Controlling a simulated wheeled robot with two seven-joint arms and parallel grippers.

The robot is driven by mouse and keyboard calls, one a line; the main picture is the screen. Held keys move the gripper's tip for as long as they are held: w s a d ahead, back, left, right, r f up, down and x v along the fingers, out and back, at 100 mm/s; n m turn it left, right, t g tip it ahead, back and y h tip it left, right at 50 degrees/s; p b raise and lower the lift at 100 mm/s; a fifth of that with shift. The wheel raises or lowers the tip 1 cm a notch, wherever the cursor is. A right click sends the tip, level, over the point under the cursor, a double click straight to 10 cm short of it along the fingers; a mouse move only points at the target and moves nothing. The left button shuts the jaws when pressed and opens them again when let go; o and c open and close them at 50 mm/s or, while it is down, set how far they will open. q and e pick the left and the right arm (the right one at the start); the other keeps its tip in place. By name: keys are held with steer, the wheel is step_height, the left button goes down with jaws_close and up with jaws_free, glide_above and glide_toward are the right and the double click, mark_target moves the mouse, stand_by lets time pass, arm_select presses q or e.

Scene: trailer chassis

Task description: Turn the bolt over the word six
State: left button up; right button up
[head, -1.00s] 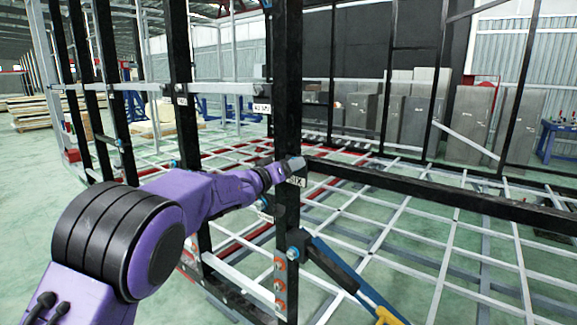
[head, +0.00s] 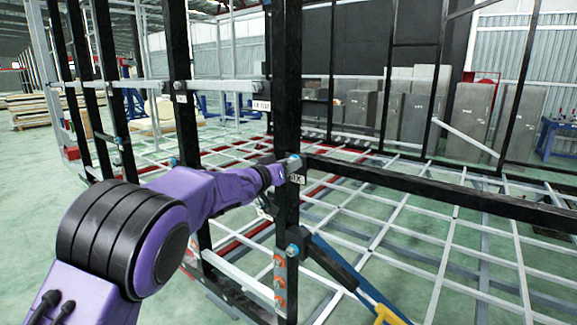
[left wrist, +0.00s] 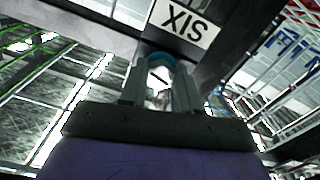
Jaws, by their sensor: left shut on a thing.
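The word plate SIX (left wrist: 184,22) is white with black letters and shows upside down in the left wrist view, on a black post. In the head view the plate (head: 296,179) is on the dark post (head: 287,100), partly covered by my gripper. The bolt (left wrist: 159,72) has a blue ring and sits next to the plate, between my left gripper's fingers. My left gripper (left wrist: 160,92) is shut on the bolt, one finger on each side. In the head view my left gripper (head: 290,166) reaches the post just above the plate. My right gripper is not in view.
A black crossbar (head: 430,193) runs right from the post. A blue and yellow brace (head: 350,280) slopes down below it. White floor lattice fills the right side.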

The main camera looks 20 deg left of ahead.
arm_select(q)
steer(key=n+b, duration=1.1)
steer(key=n, duration=0.3)
steer(key=n+b, duration=1.1)
steer(key=n, duration=0.2)
steer(key=shift+w+f+n, duration=0.15)
steer(key=shift+n, duration=0.25)
stand_by(1.1)
steer(key=shift+m, duration=0.3)
